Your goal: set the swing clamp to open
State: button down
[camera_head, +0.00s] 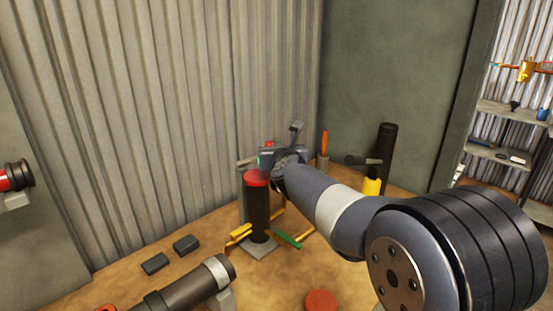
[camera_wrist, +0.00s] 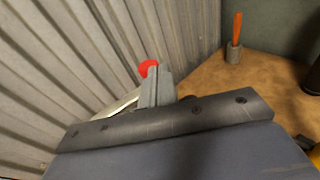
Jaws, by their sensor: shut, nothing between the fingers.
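A dark upright pipe with a red cap (camera_head: 258,178) stands on a grey base plate near the corrugated wall. My gripper (camera_head: 268,156) is just above and behind this cap, partly hidden by my own wrist. In the wrist view my gripper's grey fingers (camera_wrist: 154,84) are closed together with nothing held. A red knob (camera_wrist: 149,67) shows right behind the fingertips; I cannot tell whether they touch. A pale metal bar (camera_wrist: 118,106) runs off to the left of the fingers. The knob and bar look like parts of the swing clamp, but its body and setting are hidden.
Yellow (camera_head: 240,231) and green (camera_head: 287,240) handles stick out low around the pipe. An orange-handled tool (camera_head: 324,144), a yellow bottle (camera_head: 372,183) and a black tube (camera_head: 387,150) stand to the right. A large pipe (camera_head: 190,288) lies in front. The corrugated wall is close on the left.

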jog(key=shift+w, duration=0.5)
jog(key=shift+w+a, duration=0.1)
dwell(0.3)
